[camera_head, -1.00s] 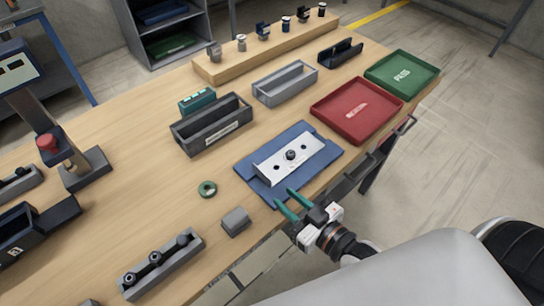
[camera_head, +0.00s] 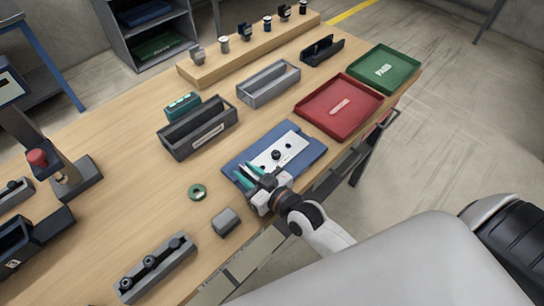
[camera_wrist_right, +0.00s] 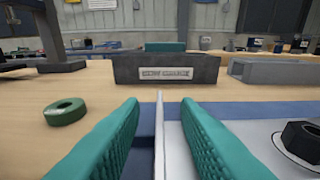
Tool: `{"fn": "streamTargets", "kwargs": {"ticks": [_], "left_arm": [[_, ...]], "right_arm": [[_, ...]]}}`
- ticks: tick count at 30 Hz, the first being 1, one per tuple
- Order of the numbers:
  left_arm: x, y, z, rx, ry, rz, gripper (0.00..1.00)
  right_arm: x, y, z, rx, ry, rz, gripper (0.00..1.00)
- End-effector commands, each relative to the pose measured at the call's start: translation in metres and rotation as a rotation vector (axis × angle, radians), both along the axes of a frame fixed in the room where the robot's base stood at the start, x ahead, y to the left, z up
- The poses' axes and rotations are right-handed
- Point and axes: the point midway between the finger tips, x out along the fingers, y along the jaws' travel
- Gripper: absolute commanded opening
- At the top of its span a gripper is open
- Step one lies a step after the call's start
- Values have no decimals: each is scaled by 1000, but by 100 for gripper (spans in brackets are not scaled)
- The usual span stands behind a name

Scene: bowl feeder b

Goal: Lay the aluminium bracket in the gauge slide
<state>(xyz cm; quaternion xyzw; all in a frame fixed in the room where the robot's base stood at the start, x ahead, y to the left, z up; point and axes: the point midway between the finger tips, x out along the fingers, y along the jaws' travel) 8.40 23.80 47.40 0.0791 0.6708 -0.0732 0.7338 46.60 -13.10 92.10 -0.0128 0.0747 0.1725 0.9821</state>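The aluminium bracket (camera_head: 278,154), a silver plate with a dark round part and holes, lies on a blue mat (camera_head: 312,155). My right gripper (camera_head: 247,176) is at the bracket's near left end. In the right wrist view my green fingers (camera_wrist_right: 160,130) stand apart on either side of the bracket's thin upright edge (camera_wrist_right: 159,125), with gaps visible. A dark grey open-topped trough (camera_head: 197,133) with a label stands behind the mat; it looks like the gauge slide, but the label is hard to read. It also shows ahead in the wrist view (camera_wrist_right: 130,69). My left gripper is out of view.
A green ring (camera_head: 197,192) and a grey block (camera_head: 225,222) lie left of my gripper. A teal block (camera_head: 183,105) is behind the trough, a light grey trough (camera_head: 268,84) beside it. Red (camera_head: 310,119) and green (camera_head: 403,74) trays stand to the right. Bare wood lies between ring and trough.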

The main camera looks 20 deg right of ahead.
Motion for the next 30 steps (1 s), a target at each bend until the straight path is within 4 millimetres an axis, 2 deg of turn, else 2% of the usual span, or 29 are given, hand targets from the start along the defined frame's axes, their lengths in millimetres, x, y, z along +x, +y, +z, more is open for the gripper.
{"fn": "streamTargets", "kwargs": {"ticks": [4, 9, 10, 22, 26, 30], "left_arm": [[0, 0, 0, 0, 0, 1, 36], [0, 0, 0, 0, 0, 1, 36], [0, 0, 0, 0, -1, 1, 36], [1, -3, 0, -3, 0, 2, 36], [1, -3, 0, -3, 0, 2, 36], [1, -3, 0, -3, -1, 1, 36]], "right_arm": [[0, 0, 0, 0, 0, 0, 29], [-1, 0, 0, -1, 0, 0, 1], [-1, 0, 0, -1, 0, 0, 0], [0, 0, 4, -1, -3, 0, 0], [0, 0, 23, 1, -7, 0, 0], [0, 0, 52, 1, -9, -1, 0]]}}
